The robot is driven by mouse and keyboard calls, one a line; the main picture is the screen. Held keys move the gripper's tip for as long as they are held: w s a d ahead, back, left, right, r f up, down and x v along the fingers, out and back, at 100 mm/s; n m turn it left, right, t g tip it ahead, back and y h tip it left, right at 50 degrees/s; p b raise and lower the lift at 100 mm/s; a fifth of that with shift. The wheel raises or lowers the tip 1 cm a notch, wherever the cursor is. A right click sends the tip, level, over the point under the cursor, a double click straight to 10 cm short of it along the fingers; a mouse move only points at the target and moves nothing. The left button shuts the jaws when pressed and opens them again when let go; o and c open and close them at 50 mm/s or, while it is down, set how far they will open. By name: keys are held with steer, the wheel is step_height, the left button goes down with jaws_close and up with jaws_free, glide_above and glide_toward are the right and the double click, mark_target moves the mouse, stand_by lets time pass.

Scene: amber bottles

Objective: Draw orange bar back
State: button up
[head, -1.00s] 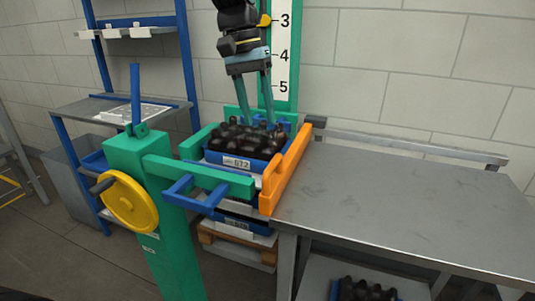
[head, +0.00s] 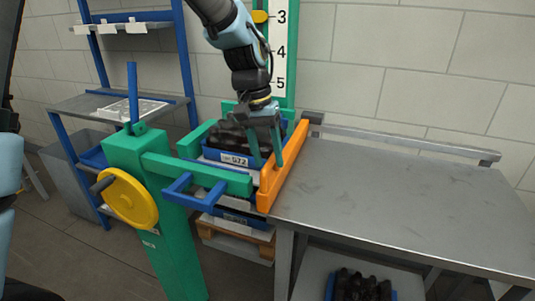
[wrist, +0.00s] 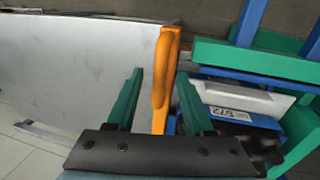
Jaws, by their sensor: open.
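The orange bar (head: 284,168) stands along the edge between the green lift frame and the grey table in the head view. It also shows in the wrist view (wrist: 163,80), running between my fingers. My gripper (head: 268,163) is open over the bar, with one green finger on each side; in the wrist view the fingertips (wrist: 160,85) appear apart from it. A blue crate of dark bottles (head: 240,160), labelled 572, sits on the lift beside the bar, partly hidden by my gripper.
The grey table (head: 380,200) to the right has a clear top and a rail (head: 400,141) along its back. A green post with a yellow handwheel (head: 130,199) and a blue handle (head: 190,192) stand left and in front. Another bottle crate (head: 360,286) is below the table.

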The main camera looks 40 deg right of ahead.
jaws_close()
stand_by(1.4)
